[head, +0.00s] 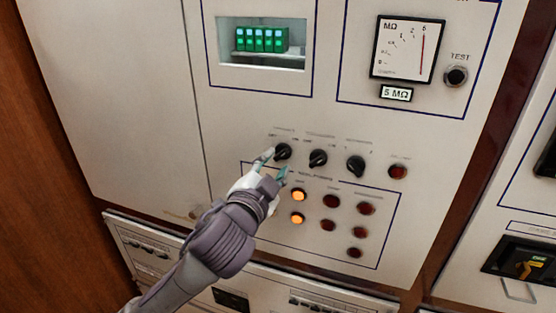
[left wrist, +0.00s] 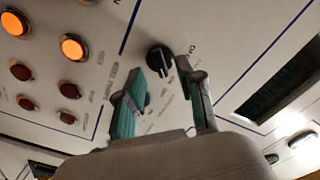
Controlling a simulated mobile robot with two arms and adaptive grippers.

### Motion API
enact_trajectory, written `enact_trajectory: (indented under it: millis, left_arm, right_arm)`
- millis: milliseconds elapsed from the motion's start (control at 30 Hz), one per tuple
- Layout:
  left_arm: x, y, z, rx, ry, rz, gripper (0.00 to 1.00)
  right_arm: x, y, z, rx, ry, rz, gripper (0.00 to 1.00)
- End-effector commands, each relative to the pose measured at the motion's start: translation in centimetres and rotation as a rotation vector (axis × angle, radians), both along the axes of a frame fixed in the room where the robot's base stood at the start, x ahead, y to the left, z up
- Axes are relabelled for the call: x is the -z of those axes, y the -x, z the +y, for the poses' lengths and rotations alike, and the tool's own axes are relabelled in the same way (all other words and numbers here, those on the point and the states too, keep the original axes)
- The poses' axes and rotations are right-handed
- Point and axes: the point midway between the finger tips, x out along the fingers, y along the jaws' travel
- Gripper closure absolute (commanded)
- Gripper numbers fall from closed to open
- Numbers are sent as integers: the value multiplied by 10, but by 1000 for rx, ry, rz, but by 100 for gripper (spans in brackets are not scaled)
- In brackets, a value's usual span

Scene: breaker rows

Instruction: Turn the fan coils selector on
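Three black selector knobs sit in a row on the pale panel: the left one (head: 282,151), the middle one (head: 318,158) and the right one (head: 356,166). Their labels are too small to read, so I cannot tell by name which is the fan coils selector. My left gripper (head: 273,167) is open at the left knob, one finger on its left and one below it. In the left wrist view, a black knob (left wrist: 158,57) shows just beyond and between the spread fingertips of the gripper (left wrist: 165,80). Contact is not clear. My right gripper is out of view.
Below the knobs are two lit orange lamps (head: 298,195) and several dark red lamps (head: 331,201). A red button (head: 398,172) is right of the knobs. Above are a meter (head: 407,48), a test button (head: 456,76) and a window with green modules (head: 262,39).

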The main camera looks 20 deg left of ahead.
Motion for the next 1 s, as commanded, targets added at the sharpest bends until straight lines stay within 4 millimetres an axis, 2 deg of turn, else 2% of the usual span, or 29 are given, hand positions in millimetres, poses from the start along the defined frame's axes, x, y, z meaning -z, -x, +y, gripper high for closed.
enact_trajectory:
  millis: [100, 300, 800, 867, 900, 967, 1000]
  left_arm:
    - [1, 21, 1, 1, 0, 2, 62]
    - [1, 43, 1, -1, -2, 1, 62]
    - [1, 46, 2, -1, 0, 2, 62]
    - [7, 47, 2, -3, 8, 20, 62]
    - [16, 49, 3, -7, 23, 47, 62]
    - [38, 53, 6, -21, 57, 112, 62]
    - [58, 57, 9, -33, 87, 173, 62]
  right_arm:
    - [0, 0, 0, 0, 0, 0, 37]
    - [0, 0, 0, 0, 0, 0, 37]
    - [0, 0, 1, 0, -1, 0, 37]
    - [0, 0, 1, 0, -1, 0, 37]
    - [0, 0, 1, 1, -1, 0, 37]
    - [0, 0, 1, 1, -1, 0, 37]
    - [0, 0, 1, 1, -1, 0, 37]
